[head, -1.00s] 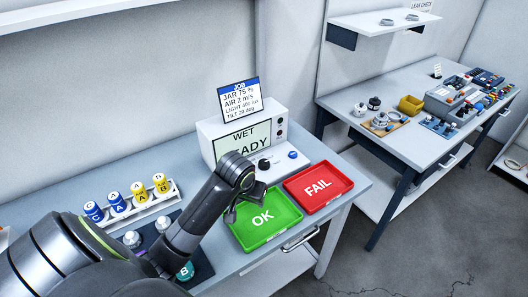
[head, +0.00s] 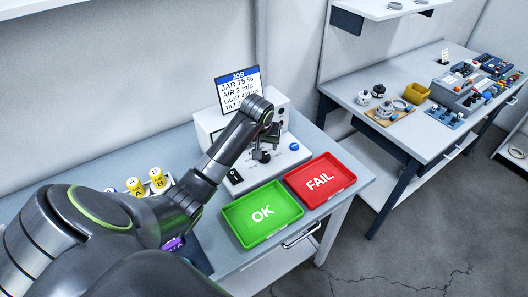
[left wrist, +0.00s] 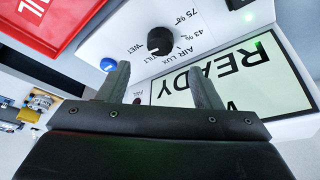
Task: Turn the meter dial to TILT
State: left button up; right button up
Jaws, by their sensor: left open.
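The white meter (head: 207,124) stands at the back of the near table, partly hidden by my left arm. Its black dial (left wrist: 160,40) shows in the left wrist view, with WET, TILT, AIR and LUX printed around it. I cannot tell which label the dial points to. The lit screen (left wrist: 235,75) reads READY. My left gripper (head: 266,143) is over the meter's front panel, close to the dial. In the left wrist view its two fingers (left wrist: 158,70) are apart with nothing between them, and the dial lies beyond their tips. My right gripper is out of view.
A blue button (head: 294,146) sits right of the dial and a black switch (head: 234,177) left of it. A green OK tray (head: 240,235) and a red FAIL tray (head: 332,191) lie in front. A job card (head: 238,88) stands behind. Yellow-labelled jars (head: 157,178) are at left.

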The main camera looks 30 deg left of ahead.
aim_at(264, 155)
pick_arm(q)
jog(key=x, duration=0.8)
jog(key=shift+w+a+f, duration=0.1)
jog(key=shift+f, duration=0.1)
jog(key=shift+c, duration=0.3)
jog(key=shift+p, duration=0.3)
jog(key=c, duration=0.9)
